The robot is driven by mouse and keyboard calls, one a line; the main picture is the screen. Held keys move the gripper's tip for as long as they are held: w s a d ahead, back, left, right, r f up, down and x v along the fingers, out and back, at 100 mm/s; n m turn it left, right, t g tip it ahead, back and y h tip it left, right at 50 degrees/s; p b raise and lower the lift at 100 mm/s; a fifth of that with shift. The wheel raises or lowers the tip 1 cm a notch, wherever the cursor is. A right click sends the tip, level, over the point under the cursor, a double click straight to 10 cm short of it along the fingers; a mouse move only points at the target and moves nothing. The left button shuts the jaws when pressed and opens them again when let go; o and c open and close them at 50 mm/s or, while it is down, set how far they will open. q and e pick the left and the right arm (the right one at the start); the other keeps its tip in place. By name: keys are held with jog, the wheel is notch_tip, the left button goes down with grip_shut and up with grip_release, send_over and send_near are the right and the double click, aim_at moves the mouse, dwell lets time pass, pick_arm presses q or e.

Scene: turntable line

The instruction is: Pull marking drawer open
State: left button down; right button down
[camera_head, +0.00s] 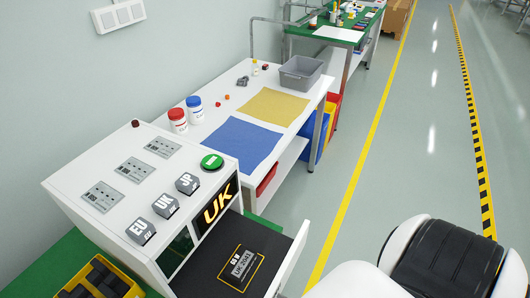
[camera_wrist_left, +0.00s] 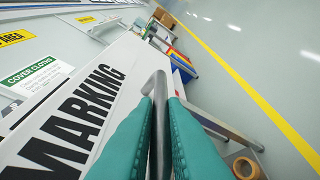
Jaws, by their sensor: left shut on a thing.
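The marking drawer (camera_head: 207,272) stands out from the white marking machine (camera_head: 88,170) in the head view, open, with its dark inside showing. A plate reading UK 2043 (camera_head: 242,264) lies in it inside a yellow outline. The drawer's white front panel (camera_head: 292,255) carries the word MARKING (camera_wrist_left: 75,125) in the left wrist view. My left gripper (camera_wrist_left: 158,108) has its teal fingers shut on the grey bar handle (camera_wrist_left: 160,82) of that front. The handle and left gripper are hidden in the head view. My right gripper is in neither view.
Grey UK, EU and JP blocks (camera_head: 165,205) and a green button (camera_head: 212,162) sit on the machine's top. A yellow bin (camera_head: 125,275) is at lower left. A white table (camera_head: 225,120) with blue and yellow mats stands behind. The floor (camera_head: 400,130) to the right is clear.

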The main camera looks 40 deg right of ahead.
pick_arm(q)
jog(key=shift+s+d, duration=0.1)
jog(key=shift+s, duration=0.15)
jog(key=c, duration=1.5)
grip_release()
jog(key=b+v, duration=0.1)
jog(key=v, duration=1.1)
